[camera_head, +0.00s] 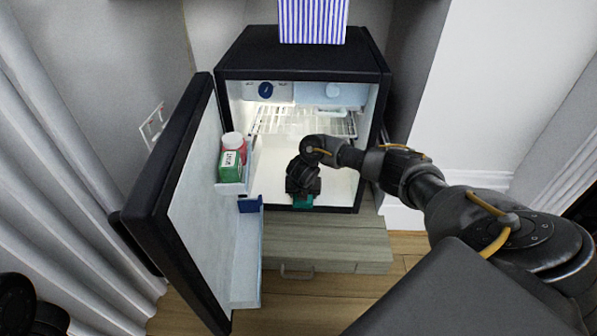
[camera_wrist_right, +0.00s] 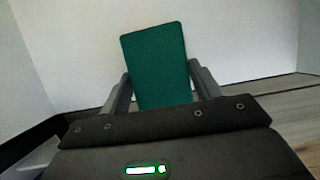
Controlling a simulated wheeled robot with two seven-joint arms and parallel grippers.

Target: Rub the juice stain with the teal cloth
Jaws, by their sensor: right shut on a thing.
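My right gripper (camera_head: 303,188) reaches into the open mini fridge (camera_head: 300,55), low at the front of its inside. It is shut on the teal cloth (camera_head: 303,202), which shows below it near the fridge's front sill. In the right wrist view the cloth (camera_wrist_right: 155,55) stands out as a flat teal block between the two fingers of the gripper (camera_wrist_right: 160,85), with the pale fridge interior beyond it. I cannot make out the juice stain in either view; the gripper and cloth cover part of the fridge floor. My left gripper does not show.
The fridge door (camera_head: 185,200) stands open at the left, with a green carton (camera_head: 231,166) and a red jar with a white lid (camera_head: 234,142) in its shelf. A wire shelf (camera_head: 300,122) hangs above the gripper. A striped box (camera_head: 312,20) stands on top. A wooden drawer unit (camera_head: 330,245) is below.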

